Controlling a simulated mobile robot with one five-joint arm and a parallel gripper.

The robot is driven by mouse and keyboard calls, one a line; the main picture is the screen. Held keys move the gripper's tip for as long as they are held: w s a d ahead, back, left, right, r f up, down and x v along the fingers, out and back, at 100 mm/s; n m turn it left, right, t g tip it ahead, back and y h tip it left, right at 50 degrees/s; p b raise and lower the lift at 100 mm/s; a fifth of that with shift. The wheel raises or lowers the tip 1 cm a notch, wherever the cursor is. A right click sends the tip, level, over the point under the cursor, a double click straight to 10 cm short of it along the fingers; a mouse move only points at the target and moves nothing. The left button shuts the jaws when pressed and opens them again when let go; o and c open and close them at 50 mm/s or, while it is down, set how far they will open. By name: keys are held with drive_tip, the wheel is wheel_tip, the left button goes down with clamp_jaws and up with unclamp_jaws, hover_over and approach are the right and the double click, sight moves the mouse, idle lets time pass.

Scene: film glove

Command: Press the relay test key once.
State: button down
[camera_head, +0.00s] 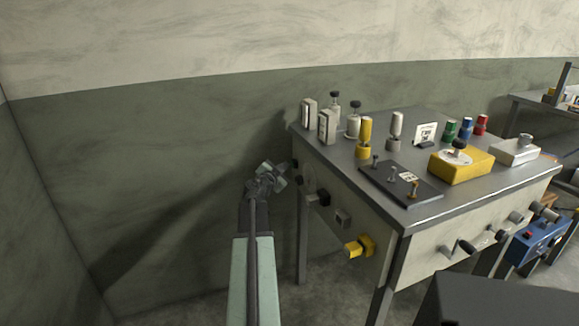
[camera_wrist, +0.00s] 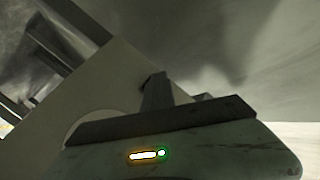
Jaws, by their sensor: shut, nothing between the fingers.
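On the bench's left end panel are a dark round knob (camera_head: 322,197), a small grey block (camera_head: 342,217) and a yellow block (camera_head: 360,246). On top are a dark plate with small levers (camera_head: 378,182), a yellow box with a black knob (camera_head: 461,167) and a white box with a grey knob (camera_head: 515,152). I cannot tell which is the relay test key.
White and yellow posts (camera_head: 365,135) and coloured cylinders (camera_head: 466,128) stand along the back of the bench. Handles (camera_head: 465,246) stick out of its front. A blue box (camera_head: 540,240) is at the right. The floor and wall left of the bench are clear.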

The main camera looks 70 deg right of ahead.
drive_tip(key=shift+w+a, duration=0.55)
drive_tip(key=shift+w, duration=0.05)
drive_tip(key=w+a, duration=0.1)
drive_tip(key=w, duration=0.1)
drive_tip(key=w+a, duration=0.2)
drive_tip(key=shift+a, duration=0.1)
idle(0.3)
idle(0.6)
